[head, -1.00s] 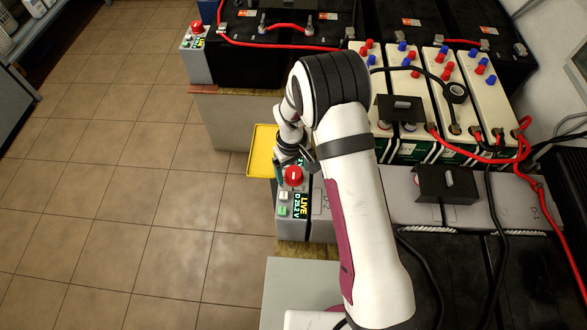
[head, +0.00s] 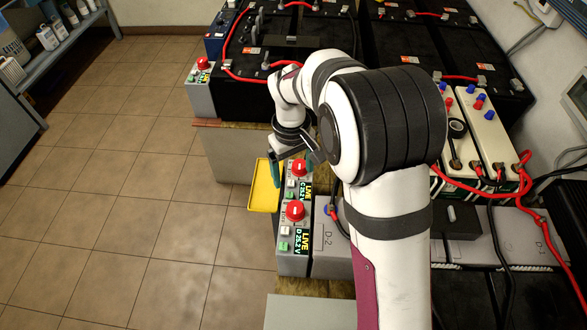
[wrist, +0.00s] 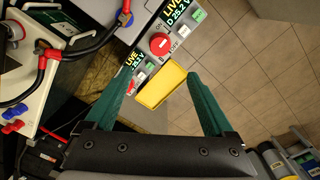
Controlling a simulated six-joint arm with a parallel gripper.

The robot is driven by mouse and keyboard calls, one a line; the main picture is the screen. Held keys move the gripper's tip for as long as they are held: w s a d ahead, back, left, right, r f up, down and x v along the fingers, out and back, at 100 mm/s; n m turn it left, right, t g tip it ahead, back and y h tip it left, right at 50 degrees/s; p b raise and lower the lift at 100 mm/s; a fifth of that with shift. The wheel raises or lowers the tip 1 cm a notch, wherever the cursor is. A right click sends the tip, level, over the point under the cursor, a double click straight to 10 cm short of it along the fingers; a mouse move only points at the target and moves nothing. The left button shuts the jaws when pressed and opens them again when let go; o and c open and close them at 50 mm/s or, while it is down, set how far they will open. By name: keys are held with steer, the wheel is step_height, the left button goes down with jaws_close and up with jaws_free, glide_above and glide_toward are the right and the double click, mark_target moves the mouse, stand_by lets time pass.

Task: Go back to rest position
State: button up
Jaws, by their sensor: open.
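My gripper (head: 291,172) is open and empty in the head view, above the control boxes and beside the yellow tray. In the wrist view its two green fingers (wrist: 160,95) stand wide apart with nothing between them but the view of the tray and a box edge. The near control box (head: 293,238) has a red button and a display reading LIVE and D 25.2 V. A second control box (head: 297,187) with a red button and a LIVE display stands just behind it, partly hidden by my gripper. My arm hides much of the battery rows.
The yellow tray (head: 263,190) sits left of the boxes. Black batteries (head: 410,50) with red cables fill the back right. White batteries (head: 490,130) with red and blue caps stand at the right. Another red-button box (head: 201,90) is farther back. The tiled floor (head: 120,200) at left is clear.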

steer(key=s+d+r+m+y, duration=0.1)
steer(key=s+d+r+m, duration=0.35)
steer(key=s, duration=0.45)
steer(key=s+d+r+m, duration=0.4)
steer(key=s+d+r, duration=0.15)
steer(key=s, duration=0.25)
steer(key=s+m+y, duration=0.1)
steer(key=s+m, duration=0.3)
steer(key=s, duration=0.6)
steer(key=shift+s+d+f, duration=0.15)
steer(key=shift+s+f, duration=0.1)
steer(key=shift+f, duration=0.1)
